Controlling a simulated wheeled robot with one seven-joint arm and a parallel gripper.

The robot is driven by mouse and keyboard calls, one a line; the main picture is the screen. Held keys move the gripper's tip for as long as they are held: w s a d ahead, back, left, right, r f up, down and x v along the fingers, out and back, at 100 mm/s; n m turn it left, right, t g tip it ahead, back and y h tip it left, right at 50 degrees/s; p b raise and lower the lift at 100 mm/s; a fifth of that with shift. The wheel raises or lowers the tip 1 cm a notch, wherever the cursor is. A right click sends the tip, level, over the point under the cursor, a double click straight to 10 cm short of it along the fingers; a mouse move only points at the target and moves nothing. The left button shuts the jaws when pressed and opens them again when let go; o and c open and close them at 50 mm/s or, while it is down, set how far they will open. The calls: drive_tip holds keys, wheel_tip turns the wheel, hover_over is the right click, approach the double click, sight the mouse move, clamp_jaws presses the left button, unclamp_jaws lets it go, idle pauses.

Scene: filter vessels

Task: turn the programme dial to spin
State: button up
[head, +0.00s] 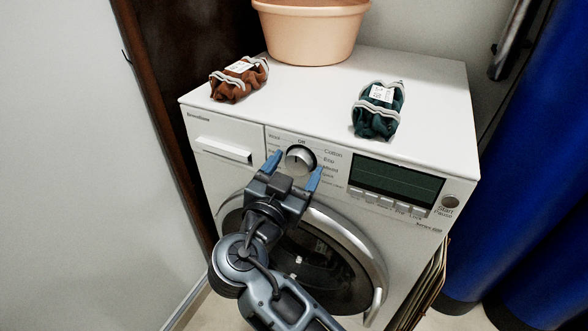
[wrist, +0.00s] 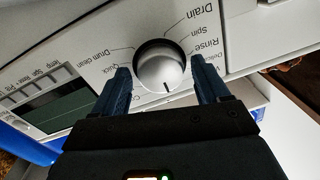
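The programme dial (head: 299,159) is a round silver knob on the front panel of the white washing machine (head: 205,128). In the head view, "Off" is printed above it. In the wrist view the dial (wrist: 160,66) appears turned over, with "Spin", "Drain" and "Rinse" at its upper right. A dark mark on its face points down in that view, away from "Spin". My gripper (head: 295,165) is open, its blue fingers on either side of the dial. In the wrist view my gripper (wrist: 160,70) has a finger close to each side of the knob; contact cannot be told.
A display (head: 396,184) with buttons below it lies right of the dial, and a drawer (head: 223,149) lies left. On top stand a peach tub (head: 312,32), a brown bundle (head: 238,80) and a green bundle (head: 378,112). A blue curtain (head: 530,170) hangs at right.

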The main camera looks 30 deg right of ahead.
drive_tip(key=c, duration=0.9)
